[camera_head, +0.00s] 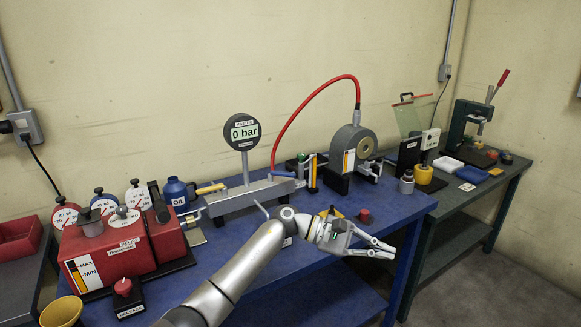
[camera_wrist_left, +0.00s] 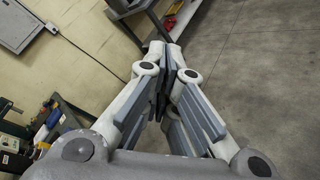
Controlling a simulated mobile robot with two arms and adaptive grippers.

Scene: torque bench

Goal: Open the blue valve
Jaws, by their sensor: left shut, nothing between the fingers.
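The blue valve is most likely the round blue-rimmed dial with a dark knob (camera_head: 104,203). My left gripper (camera_head: 393,250) is shut and empty, over the right front edge of the blue bench, far to the right of the dials. Its fingers fill the middle of the left wrist view (camera_wrist_left: 164,58). My right gripper is not in view.
A gauge (camera_head: 243,131) reading 0 bar stands mid-bench, with a red hose (camera_head: 310,98) running to a grey round device (camera_head: 353,148). A yellow cup (camera_head: 61,312) is front left. My left arm crosses the bench front.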

